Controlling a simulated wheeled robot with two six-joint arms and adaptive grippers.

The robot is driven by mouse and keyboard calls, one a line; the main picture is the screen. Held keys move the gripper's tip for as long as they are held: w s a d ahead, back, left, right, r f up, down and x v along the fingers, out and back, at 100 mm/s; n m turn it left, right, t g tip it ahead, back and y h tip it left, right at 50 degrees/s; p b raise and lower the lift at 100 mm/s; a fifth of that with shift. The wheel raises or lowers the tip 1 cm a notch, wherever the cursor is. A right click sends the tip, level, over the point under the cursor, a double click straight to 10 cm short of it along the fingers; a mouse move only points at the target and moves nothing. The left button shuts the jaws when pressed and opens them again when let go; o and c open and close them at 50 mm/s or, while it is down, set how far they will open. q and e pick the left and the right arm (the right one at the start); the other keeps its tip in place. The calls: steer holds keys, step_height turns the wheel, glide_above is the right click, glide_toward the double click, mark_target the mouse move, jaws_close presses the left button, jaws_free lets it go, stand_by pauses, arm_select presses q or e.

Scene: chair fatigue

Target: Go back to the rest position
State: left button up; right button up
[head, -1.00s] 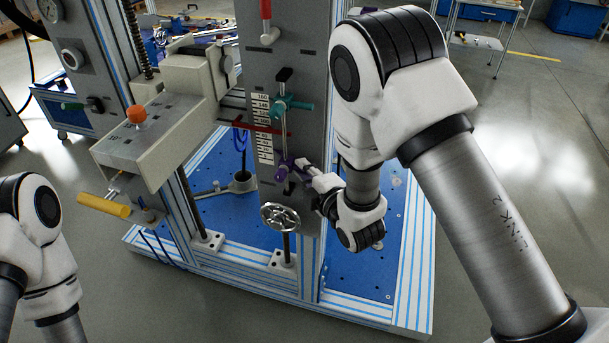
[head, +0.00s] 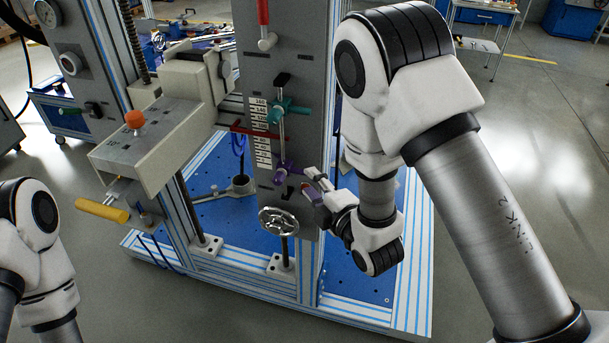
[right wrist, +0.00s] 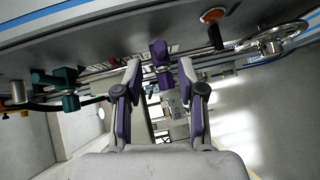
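My right gripper (head: 316,186) is open beside the grey panel (head: 285,70) of the test machine, with its purple-padded fingers spread. A purple clamp (head: 284,172) sits on the thin vertical rod just left of the fingertips. In the right wrist view the open gripper (right wrist: 160,74) has the purple clamp (right wrist: 160,54) ahead of and between its fingertips, apparently apart from them. My left arm shows only as links at the lower left, and its gripper is out of view.
A teal clamp (head: 287,108) is higher on the rod, beside a white number scale (head: 260,135). A silver handwheel (head: 279,220) is below. A beige block with an orange knob (head: 135,119) and a yellow handle (head: 102,210) are at left. Open floor lies right of the blue base.

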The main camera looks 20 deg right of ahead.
steer(key=shift+v, duration=1.25)
steer(key=s+d+f+m+g+h+p, duration=0.1)
steer(key=s+d+f+m+g+p, duration=0.25)
steer(key=s+f, duration=0.4)
steer(key=s+d+f+m+g+h+p, duration=0.2)
steer(key=s+f+m+g+p, duration=0.25)
steer(key=s+f, duration=0.35)
steer(key=s+f+m+g, duration=0.3)
steer(key=s+m+g, duration=0.1)
steer(key=s+m, duration=0.1)
steer(key=s+d+f+m+g, duration=0.1)
steer(key=s+f+m+g, duration=0.2)
steer(key=s+m, duration=0.3)
steer(key=shift+s+g+b, duration=0.45)
steer(key=shift+s+g, duration=0.05)
steer(key=shift+s, duration=0.2)
